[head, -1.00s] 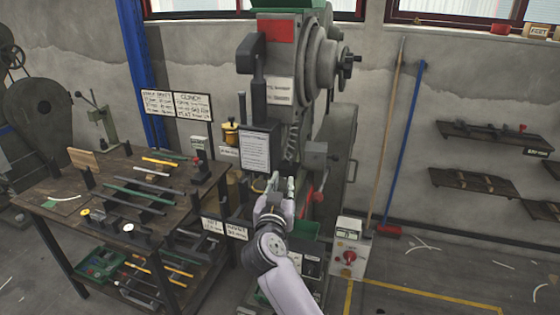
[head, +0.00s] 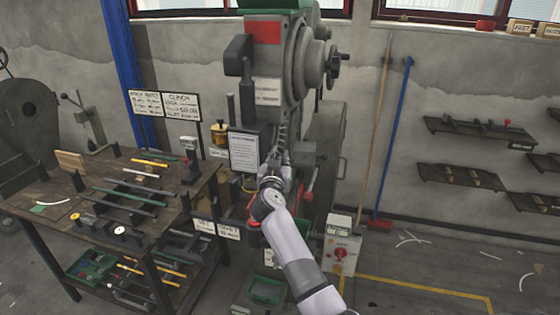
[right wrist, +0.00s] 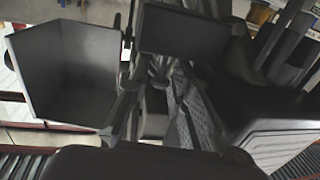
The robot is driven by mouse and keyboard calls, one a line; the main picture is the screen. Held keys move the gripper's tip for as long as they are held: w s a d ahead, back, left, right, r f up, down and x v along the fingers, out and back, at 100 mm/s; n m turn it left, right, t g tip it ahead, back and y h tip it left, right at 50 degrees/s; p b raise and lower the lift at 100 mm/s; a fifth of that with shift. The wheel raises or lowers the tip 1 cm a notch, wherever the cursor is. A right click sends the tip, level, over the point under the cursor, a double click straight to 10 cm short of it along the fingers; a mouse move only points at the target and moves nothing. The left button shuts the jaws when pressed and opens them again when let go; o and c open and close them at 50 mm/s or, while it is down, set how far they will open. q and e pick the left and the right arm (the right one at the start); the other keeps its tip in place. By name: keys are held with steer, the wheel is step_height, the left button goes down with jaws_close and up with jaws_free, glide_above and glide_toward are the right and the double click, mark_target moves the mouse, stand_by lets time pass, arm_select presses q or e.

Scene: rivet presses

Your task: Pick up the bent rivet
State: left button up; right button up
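I cannot make out the bent rivet in either view; it is too small or hidden by the press or my gripper. My right gripper (head: 276,158) reaches into the front of the large grey rivet press (head: 285,60), just right of a white printed sheet. Its fingers look apart. In the right wrist view the fingers (right wrist: 160,105) stand among dark press parts, with a textured pad on the right and a dark block between them. I see nothing held. My left gripper is out of view.
A wooden table (head: 75,232) with rods and tools stands at the left. A green bin (head: 265,291) sits low in front of the press. A control box (head: 341,253) with a red knob stands to its right. A broom (head: 380,223) leans on the wall. An open grey bin-like part (right wrist: 65,75) is close by my wrist.

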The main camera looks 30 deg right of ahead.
steer(key=shift+w+d, duration=0.1)
steer(key=shift+w, duration=0.05)
steer(key=shift+c, duration=0.6)
jaws_close()
steer(key=shift+r, duration=0.1)
